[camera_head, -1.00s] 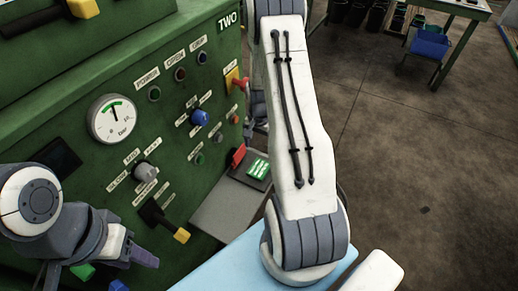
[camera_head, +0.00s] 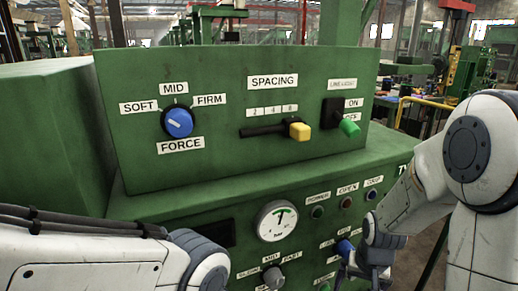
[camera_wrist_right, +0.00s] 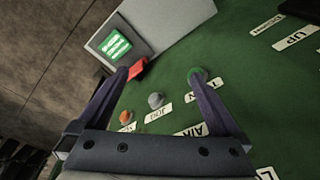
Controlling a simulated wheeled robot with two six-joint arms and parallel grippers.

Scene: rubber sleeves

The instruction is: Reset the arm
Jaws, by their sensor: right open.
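My right arm comes in at the right of the head view, and its gripper (camera_head: 368,270) is low in front of the green machine panel, partly cut off by the bottom edge. In the right wrist view, the same gripper (camera_wrist_right: 158,76) is open and empty. Between its fingers are a small grey knob (camera_wrist_right: 155,99) and an orange button (camera_wrist_right: 126,117). A green button (camera_wrist_right: 199,74) lies beside one fingertip; contact cannot be told. A red piece (camera_wrist_right: 138,68) is close to the other fingertip. My left arm fills the lower left of the head view, its gripper out of frame.
The green machine's upper panel (camera_head: 225,165) carries a blue force dial (camera_head: 178,122), a yellow-ended spacing lever (camera_head: 299,131) and a green-ended switch (camera_head: 349,128). A gauge (camera_head: 277,221) is below. A grey plate (camera_wrist_right: 165,22) juts out near the right gripper.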

